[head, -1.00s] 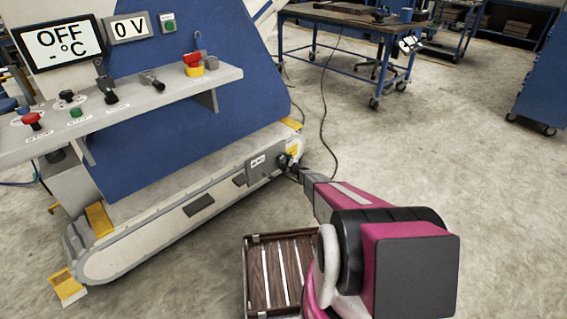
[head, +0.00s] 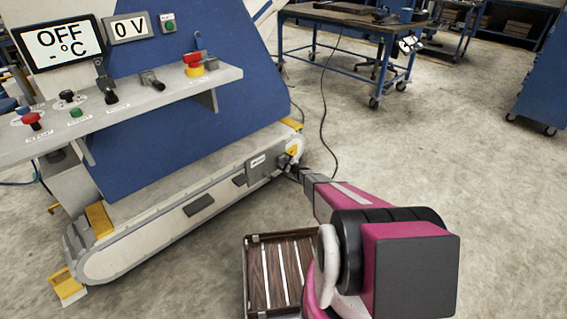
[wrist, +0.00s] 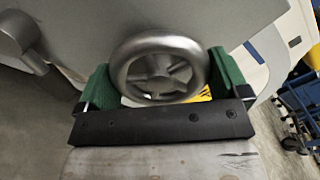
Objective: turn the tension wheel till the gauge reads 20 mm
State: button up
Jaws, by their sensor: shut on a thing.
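The tension wheel (wrist: 160,68) is a grey spoked handwheel. In the wrist view it sits between the green finger pads of my gripper (wrist: 164,82), one pad on each side of the rim. The gripper is shut on it. In the head view my gripper (head: 293,168) reaches the right end of the machine's low base, and the wheel there is small and partly hidden. A small white display (head: 258,161) on the grey box left of the wheel looks like the gauge. Its reading is too small to make out.
The machine's control shelf (head: 130,100) juts out above the base at the left. A slatted wooden crate (head: 256,275) lies on the floor left of my arm. A black cable (head: 323,125) runs across the floor behind. Open floor lies to the right.

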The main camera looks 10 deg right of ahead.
jog(key=o, duration=0.6)
jog(key=shift+d+f, duration=0.1)
jog(key=shift+c, duration=0.2)
jog(key=shift+s, duration=0.1)
jog(key=v, duration=1)
jog(key=shift+s+d, duration=0.2)
jog(key=shift+s, duration=0.05)
jog(key=s+a+r+n+g, duration=0.6)
jog(key=s+a+r, duration=0.1)
jog(key=s+r, duration=0.4)
jog(key=s+a+r+n+g, duration=0.5)
jog(key=s+a+r+n, duration=0.1)
jog(key=s+r, duration=0.55)
jog(key=s+d+r+n+g+h, duration=0.1)
jog(key=s+d+r+n+h, duration=0.2)
jog(key=s+r+h, duration=0.2)
jog(key=s+d+r+n+g+h, duration=0.2)
jog(key=s+r, duration=0.9)
jog(key=s, duration=0.9)
jog(key=d+n+h, duration=0.1)
jog(key=n+h, duration=0.1)
jog(key=h, duration=0.1)
jog(key=shift+s+g+h, duration=0.2)
jog(key=shift+g+h, duration=0.1)
